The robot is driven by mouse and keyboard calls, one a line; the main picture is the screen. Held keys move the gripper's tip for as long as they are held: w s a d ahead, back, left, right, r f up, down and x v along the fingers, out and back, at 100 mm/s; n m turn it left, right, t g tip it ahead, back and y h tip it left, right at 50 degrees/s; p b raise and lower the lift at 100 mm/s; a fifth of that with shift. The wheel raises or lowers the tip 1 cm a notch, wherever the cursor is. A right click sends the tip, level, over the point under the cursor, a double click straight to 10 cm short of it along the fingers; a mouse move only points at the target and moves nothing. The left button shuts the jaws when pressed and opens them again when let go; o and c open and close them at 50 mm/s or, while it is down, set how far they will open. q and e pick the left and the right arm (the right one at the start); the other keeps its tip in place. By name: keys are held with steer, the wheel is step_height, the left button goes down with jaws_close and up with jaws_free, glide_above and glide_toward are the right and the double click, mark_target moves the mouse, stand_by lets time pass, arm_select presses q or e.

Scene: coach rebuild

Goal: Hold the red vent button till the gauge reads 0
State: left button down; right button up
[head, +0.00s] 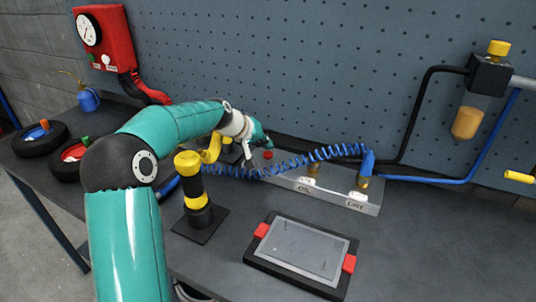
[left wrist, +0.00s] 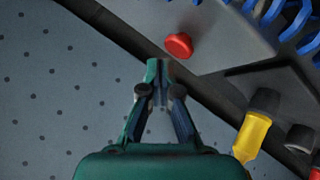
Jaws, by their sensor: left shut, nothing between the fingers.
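The red vent button (head: 268,155) stands on the grey metal manifold bar at the back of the bench. It also shows in the left wrist view (left wrist: 179,45), just beyond my fingertips and to their right. My left gripper (left wrist: 159,68) is shut and empty, with a visible gap between its tips and the button. In the head view my left gripper (head: 263,142) is close to the button, partly hidden by its own wrist. A white-faced gauge (head: 88,30) is on a red wall box at upper left; its reading is too small to tell. My right gripper is out of view.
A coiled blue hose (head: 290,165) runs across the manifold (head: 330,193) close to the button. A yellow-and-black post (head: 197,195) stands in front. A black tray with a grey plate (head: 300,250) lies nearer. The pegboard wall (head: 330,70) is right behind.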

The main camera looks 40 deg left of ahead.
mark_target(266, 154)
arm_select(q)
steer(key=shift+f, duration=0.1)
stand_by(0.4)
steer(key=shift+f+b, duration=0.3)
steer(key=shift+b, duration=0.15)
steer(key=shift+f+b, duration=0.55)
steer(key=shift+f, duration=0.05)
stand_by(1.5)
steer(key=shift+r, duration=0.15)
stand_by(2.8)
steer(key=shift+r+p, duration=0.8)
steer(key=shift+r, duration=0.1)
steer(key=shift+r+p, duration=2)
steer(key=shift+r, duration=0.5)
